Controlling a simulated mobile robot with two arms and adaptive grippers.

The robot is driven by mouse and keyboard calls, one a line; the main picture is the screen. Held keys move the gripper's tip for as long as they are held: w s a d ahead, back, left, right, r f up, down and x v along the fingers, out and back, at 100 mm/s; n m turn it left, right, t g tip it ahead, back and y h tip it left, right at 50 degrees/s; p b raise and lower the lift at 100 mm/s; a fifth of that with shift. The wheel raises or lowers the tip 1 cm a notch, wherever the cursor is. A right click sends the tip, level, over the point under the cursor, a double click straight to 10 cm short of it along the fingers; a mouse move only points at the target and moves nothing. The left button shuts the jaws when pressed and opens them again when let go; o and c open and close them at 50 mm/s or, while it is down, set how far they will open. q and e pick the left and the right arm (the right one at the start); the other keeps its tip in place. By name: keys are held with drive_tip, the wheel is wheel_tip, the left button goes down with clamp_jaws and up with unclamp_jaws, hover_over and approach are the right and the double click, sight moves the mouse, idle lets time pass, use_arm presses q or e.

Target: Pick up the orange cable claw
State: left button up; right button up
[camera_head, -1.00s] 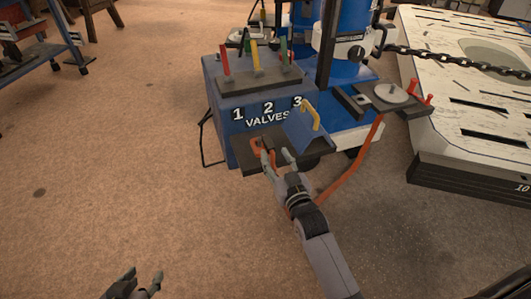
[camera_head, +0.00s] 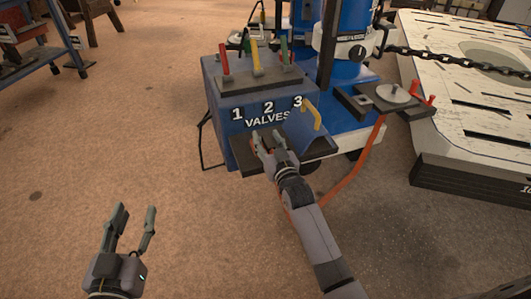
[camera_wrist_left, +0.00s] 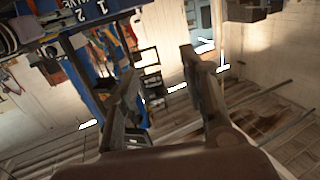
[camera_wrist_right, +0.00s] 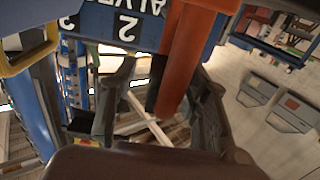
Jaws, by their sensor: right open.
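The orange cable claw (camera_wrist_right: 190,60) shows as a long orange bar between the fingers of my right gripper (camera_wrist_right: 160,95) in the right wrist view. In the head view it is mostly hidden behind my right gripper (camera_head: 267,143), which is at the dark shelf on the front of the blue valve box (camera_head: 225,130). The right fingers are apart, one on each side of the orange bar; whether they touch it I cannot tell. My left gripper (camera_head: 135,222) is open and empty above the floor at lower left; its spread fingers also show in the left wrist view (camera_wrist_left: 162,85).
Red, yellow (camera_head: 257,60) and green valve levers stand on top of the box. A yellow handle (camera_head: 313,116) is right of my right gripper. An orange hose (camera_head: 352,170) hangs at the right. A white slotted platform (camera_head: 465,110) stands farther right.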

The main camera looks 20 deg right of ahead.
use_arm(q)
drive_tip(key=shift+d+r+t+h, duration=0.15)
drive_tip(key=shift+r+t, duration=0.2)
drive_tip(key=shift+r, duration=0.3)
drive_tip(key=shift+d+r+t+h, duration=0.15)
drive_tip(key=shift+r+t, duration=0.2)
drive_tip(key=shift+r, duration=0.3)
use_arm(e)
drive_tip(key=shift+w, duration=0.75)
use_arm(q)
drive_tip(key=shift+a, duration=0.1)
use_arm(e)
drive_tip(key=shift+c, duration=0.2)
clamp_jaws()
drive_tip(key=shift+r, duration=0.2)
